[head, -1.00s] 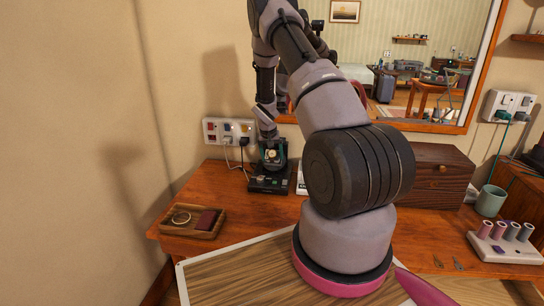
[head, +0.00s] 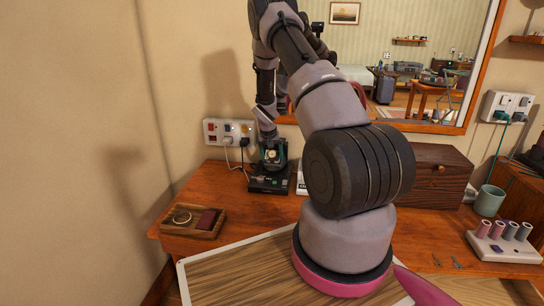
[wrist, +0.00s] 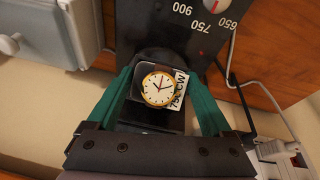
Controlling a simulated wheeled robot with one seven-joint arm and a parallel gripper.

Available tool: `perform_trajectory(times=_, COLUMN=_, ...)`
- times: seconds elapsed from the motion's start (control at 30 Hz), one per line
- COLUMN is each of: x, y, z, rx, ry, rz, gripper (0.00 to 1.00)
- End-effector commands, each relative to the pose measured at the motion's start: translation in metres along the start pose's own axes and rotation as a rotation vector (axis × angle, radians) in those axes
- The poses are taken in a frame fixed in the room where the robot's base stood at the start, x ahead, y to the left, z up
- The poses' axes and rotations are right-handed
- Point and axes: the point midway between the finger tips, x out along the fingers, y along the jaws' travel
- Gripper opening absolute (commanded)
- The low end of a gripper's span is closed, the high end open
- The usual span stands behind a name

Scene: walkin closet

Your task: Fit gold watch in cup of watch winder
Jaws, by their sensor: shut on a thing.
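The gold watch (wrist: 157,88), with a white dial and gold rim, faces the camera in the wrist view. My gripper (wrist: 161,76) has its green fingers on both sides of the watch's dark holder or strap and is shut on it. In the head view the watch (head: 271,155) shows small between my fingers. The black watch winder (head: 270,184) stands at the back of the table under my gripper. Its panel with dial numbers (wrist: 180,25) is in the wrist view. The watch is at the cup, but the cup is mostly hidden, so I cannot tell how deep it sits.
A wooden tray (head: 170,223) holds a round gold-coloured item and a dark red one at the left. A power strip (head: 229,132) with plugs and cords is on the wall behind the winder. A wooden box (head: 440,178) stands to the right, behind my arm.

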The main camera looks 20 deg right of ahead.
Motion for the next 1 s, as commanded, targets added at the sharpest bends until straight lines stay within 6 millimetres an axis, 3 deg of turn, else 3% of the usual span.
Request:
perform_trajectory(times=0.03, x=0.0069, y=0.0022, z=-0.0036, rx=-0.013, ry=0.011, rz=-0.001, gripper=0.23)
perform_trajectory(times=0.63, x=0.011, y=0.0059, z=-0.0059, rx=-0.013, ry=0.011, rz=0.003, gripper=0.23)
perform_trajectory(times=0.67, x=0.011, y=0.0061, z=-0.0059, rx=-0.013, ry=0.011, rz=0.003, gripper=0.96)
perform_trajectory(times=0.7, x=0.011, y=0.0062, z=-0.0059, rx=-0.013, ry=0.011, rz=0.003, gripper=1.0)
perform_trajectory(times=1.0, x=0.0111, y=0.007, z=-0.006, rx=-0.013, ry=0.011, rz=0.004, gripper=1.0)
